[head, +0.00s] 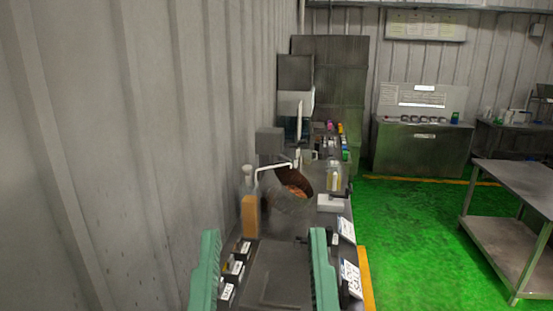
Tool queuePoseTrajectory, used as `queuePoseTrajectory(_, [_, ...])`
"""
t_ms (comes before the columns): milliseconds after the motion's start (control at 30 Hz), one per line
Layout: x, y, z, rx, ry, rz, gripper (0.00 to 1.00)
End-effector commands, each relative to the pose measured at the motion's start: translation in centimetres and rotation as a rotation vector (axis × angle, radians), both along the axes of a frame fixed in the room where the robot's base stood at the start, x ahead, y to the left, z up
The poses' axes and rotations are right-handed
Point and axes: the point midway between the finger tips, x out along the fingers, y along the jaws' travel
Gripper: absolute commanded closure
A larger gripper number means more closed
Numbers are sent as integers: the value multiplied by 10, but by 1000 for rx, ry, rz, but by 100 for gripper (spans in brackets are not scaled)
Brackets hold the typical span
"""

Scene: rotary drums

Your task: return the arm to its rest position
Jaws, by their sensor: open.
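A thin white bent pipe (272,166) runs beside the drum's mouth.
A bottle with orange liquid (250,215) stands left of the drum. Small labelled boxes (234,268) sit by the left one. A steel table (520,185) stands right; green floor (410,240) lies clear between.

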Motion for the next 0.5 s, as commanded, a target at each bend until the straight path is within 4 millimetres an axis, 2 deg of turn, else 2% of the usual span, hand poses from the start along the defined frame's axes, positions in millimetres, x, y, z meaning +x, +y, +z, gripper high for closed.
queuePoseTrajectory(33, [5,-5,68,5,9,-14,43])
queuePoseTrajectory(100, [6,-5,103,8,11,-11,43])
queuePoseTrajectory(200, [7,-5,143,11,14,-8,43])
queuePoseTrajectory(333, [7,-5,174,15,16,-5,43])
queuePoseTrajectory(500, [8,-5,181,17,17,-4,43])
